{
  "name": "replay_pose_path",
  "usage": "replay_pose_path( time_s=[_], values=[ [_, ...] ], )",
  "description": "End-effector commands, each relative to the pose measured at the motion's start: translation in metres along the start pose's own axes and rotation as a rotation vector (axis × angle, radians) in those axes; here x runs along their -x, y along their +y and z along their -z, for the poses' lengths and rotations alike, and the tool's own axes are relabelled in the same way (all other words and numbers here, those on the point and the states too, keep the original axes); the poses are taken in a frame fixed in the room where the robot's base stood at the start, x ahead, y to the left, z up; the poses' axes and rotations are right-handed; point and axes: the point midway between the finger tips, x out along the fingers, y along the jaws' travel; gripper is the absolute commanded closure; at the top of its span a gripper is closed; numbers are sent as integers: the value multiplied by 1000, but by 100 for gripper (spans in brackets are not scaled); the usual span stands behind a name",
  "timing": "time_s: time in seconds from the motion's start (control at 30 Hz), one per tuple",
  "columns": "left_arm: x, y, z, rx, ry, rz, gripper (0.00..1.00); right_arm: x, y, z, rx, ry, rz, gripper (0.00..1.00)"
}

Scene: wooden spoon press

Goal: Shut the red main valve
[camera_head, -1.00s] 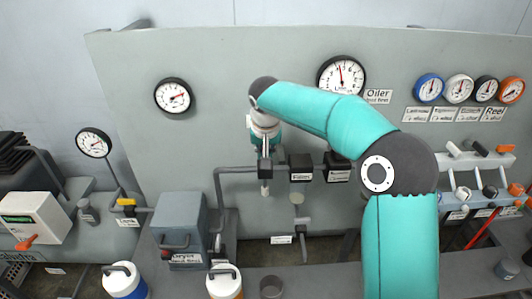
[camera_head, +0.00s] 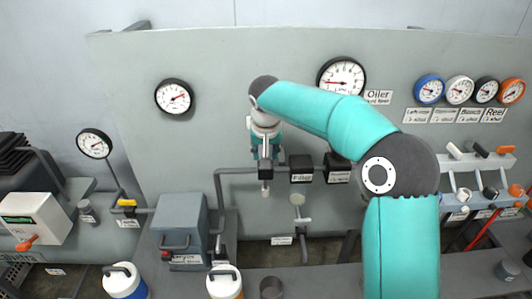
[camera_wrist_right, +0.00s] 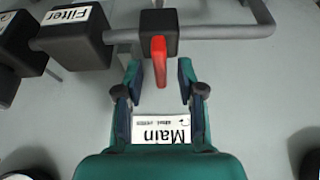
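The main valve is a black block on a grey pipe with a red lever (camera_wrist_right: 159,62) in the right wrist view. The lever lies crosswise to the pipe. My right gripper (camera_wrist_right: 159,72) is open, with one finger on each side of the lever and a visible gap at both sides. A white "Main" label (camera_wrist_right: 161,130) shows behind the gripper. In the head view my right gripper (camera_head: 266,150) is in front of the panel, just above the black valve block (camera_head: 265,173); the red lever cannot be made out there. My left gripper is not in view.
A "Filter" block (camera_head: 301,169) and another black block (camera_head: 337,168) sit right of the valve. A large dial (camera_head: 341,77) is above, its needle pointing left. A grey box (camera_head: 180,230) stands lower left. The panel (camera_head: 240,80) above the gripper is clear.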

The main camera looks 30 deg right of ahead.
Motion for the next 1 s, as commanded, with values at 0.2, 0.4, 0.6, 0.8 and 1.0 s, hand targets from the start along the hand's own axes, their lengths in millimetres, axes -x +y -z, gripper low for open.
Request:
replay_pose_path(
  time_s=[0.2, 0.4, 0.6, 0.8, 1.0],
  values=[
    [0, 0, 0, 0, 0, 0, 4, 33, -1, 0, 0, 4, 4, 61],
    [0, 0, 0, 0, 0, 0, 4, 74, -1, 1, -1, 5, 4, 61],
    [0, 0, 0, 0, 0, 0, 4, 104, -1, 0, 0, 2, 2, 61],
    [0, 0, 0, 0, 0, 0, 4, 114, 0, -1, -1, 0, 1, 61],
    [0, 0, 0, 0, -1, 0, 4, 115, 0, -1, -1, 0, 0, 61]
  ],
)
